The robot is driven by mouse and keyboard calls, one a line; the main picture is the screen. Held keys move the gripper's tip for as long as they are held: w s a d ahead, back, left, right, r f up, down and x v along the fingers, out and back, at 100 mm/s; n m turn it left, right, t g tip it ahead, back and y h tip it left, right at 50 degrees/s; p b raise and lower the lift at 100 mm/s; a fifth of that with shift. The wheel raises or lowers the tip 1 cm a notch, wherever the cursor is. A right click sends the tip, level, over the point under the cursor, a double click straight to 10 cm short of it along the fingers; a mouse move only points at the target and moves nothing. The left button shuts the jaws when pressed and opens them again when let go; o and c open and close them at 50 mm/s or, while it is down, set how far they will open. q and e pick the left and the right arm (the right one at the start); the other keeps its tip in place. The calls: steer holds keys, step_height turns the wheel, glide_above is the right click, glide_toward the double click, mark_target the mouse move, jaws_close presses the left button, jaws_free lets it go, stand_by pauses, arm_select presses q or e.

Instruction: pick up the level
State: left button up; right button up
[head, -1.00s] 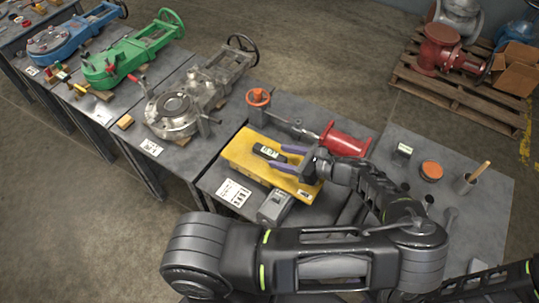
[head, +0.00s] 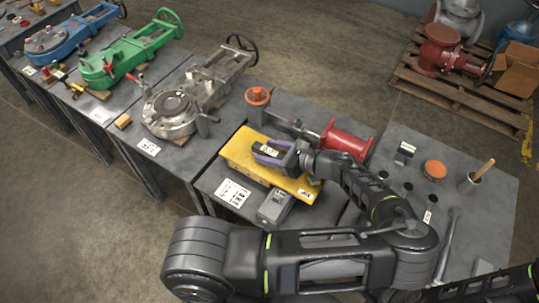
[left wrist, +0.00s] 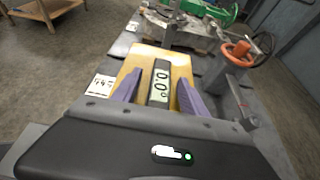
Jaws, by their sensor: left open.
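The level (head: 268,150) is a small dark digital box lying on the yellow block (head: 233,152) on the near bench. In the left wrist view its display (left wrist: 161,82) reads 0.0°. My left gripper (head: 264,152) is open, with one purple finger on each side of the level; the fingers also show in the left wrist view (left wrist: 158,86). I cannot tell whether they touch it. The gripper's body hides the near end of the level. My right gripper is not in view.
A grey box (head: 274,207) stands against the near side of the yellow block. A grey valve (head: 172,115) is on the bench to the left. An orange round piece (head: 434,170) is at right.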

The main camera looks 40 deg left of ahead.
arm_select(q)
steer(key=shift+c, duration=0.5)
jaws_close()
stand_by(0.3)
